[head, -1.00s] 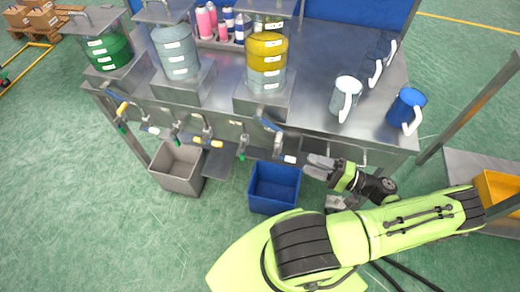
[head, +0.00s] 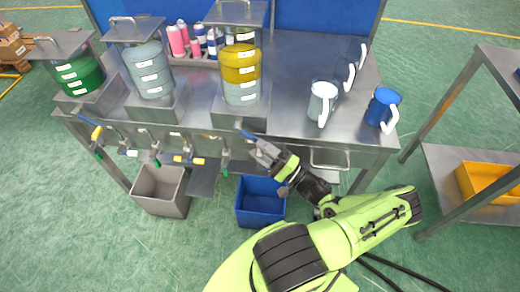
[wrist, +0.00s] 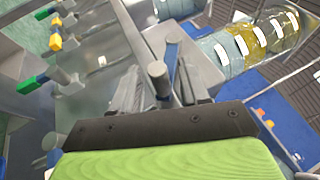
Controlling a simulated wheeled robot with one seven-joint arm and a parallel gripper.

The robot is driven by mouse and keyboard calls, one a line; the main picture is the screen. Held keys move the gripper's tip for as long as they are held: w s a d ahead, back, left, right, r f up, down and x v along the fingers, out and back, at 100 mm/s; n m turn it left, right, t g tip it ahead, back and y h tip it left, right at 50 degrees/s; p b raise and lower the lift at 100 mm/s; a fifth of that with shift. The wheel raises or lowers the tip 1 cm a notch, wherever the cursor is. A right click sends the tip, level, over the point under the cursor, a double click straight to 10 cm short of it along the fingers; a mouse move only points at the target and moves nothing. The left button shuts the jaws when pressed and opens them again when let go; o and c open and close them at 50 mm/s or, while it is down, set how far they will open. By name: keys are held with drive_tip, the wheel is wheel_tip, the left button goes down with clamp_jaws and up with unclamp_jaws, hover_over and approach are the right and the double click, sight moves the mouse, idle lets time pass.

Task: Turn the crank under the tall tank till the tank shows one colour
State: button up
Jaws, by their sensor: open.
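The tall tank (head: 240,62) stands at the right of the row of tanks on the steel bench, with a yellow layer above a grey-blue layer. In the wrist view the tank (wrist: 240,45) lies sideways at the upper right, showing both colours. The crank (head: 248,135) below it has a blue arm, partly hidden by my gripper (head: 262,152). In the wrist view the crank (wrist: 158,75) shows a grey knob and blue arm between the two fingers of my gripper (wrist: 158,90). The jaws are open around it; I cannot tell whether they touch it.
Two shorter tanks, green (head: 80,75) and grey-blue (head: 150,70), stand to the left, with taps and cranks along the bench front. A blue bin (head: 260,205) and a grey bin (head: 160,195) stand below. A white mug (head: 322,100) and blue mug (head: 382,108) sit at right.

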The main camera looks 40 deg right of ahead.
drive_tip(key=shift+w+a+r, duration=0.1)
drive_tip(key=shift+w+r, duration=0.05)
drive_tip(key=shift+w, duration=0.2)
drive_tip(key=shift+c, duration=0.2)
clamp_jaws()
drive_tip(key=shift+f, duration=0.2)
